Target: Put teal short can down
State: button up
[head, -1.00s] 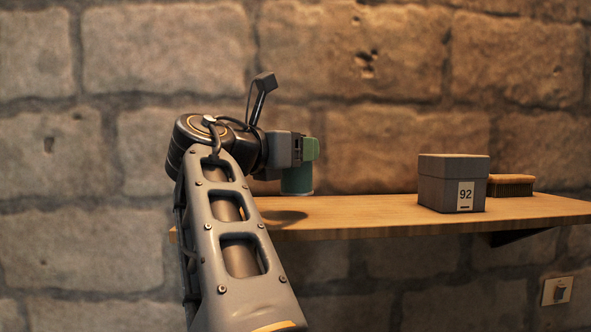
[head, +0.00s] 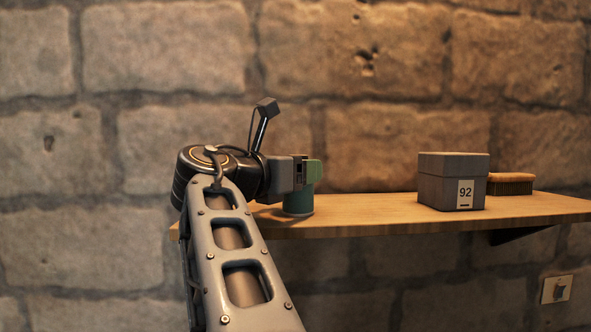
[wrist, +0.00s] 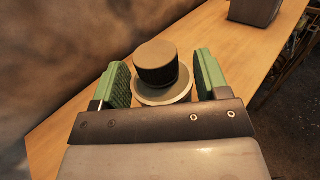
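The teal short can (head: 299,204) stands upright at the left part of the wooden shelf, its base at the board as far as the head view shows. My gripper (head: 308,172) is at its top, with a green finger in view. In the wrist view the can's dark, round-topped cap and pale rim (wrist: 165,93) sit between the two green fingers of my gripper (wrist: 163,82). The can's teal side is hidden in the wrist view.
The wooden shelf (head: 375,217) is clear between the can and a grey box marked 92 (head: 450,182). A brush (head: 511,184) lies right of the box. The stone wall (head: 400,110) rises behind the shelf.

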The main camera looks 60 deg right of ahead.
jog(key=shift+o, duration=1.4)
jog(key=shift+r+p, duration=0.35)
jog(key=shift+r, duration=0.05)
jog(key=w+a+b, duration=0.2)
jog(key=a, duration=0.9)
jog(key=shift+a+f+b, duration=0.15)
jog(key=shift+a+b, duration=0.15)
jog(key=shift+a, duration=0.1)
